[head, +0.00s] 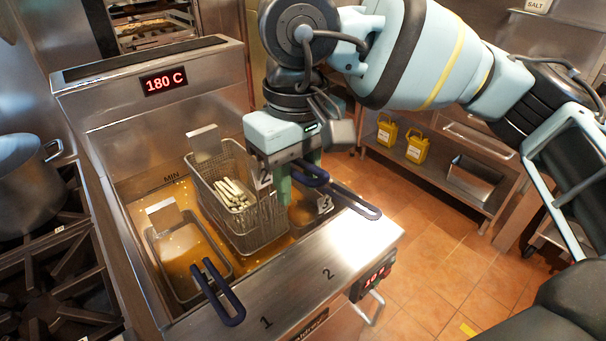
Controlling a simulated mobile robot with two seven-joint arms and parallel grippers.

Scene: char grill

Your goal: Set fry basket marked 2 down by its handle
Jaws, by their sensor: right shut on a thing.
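The fry basket marked 2 (256,225) is a wire mesh basket with pale fries (232,194) inside. Its mesh sides show well above the oil, higher than the neighbouring basket; whether its bottom touches the oil I cannot tell. Its dark blue handle (352,202) reaches toward the fryer's front ledge. My right gripper (298,181) points down and is shut on this handle near the basket's front side, hiding part of it. The deep fryer (353,238) has a steel front ledge with a printed 2 below the handle. My left gripper is out of view.
The fry basket marked 1 (187,254) sits low in the oil at left, its blue handle (218,292) over the ledge. A part marked 3 (325,204) shows at right. A stove with a pot (28,185) stands left. Floor at right is clear.

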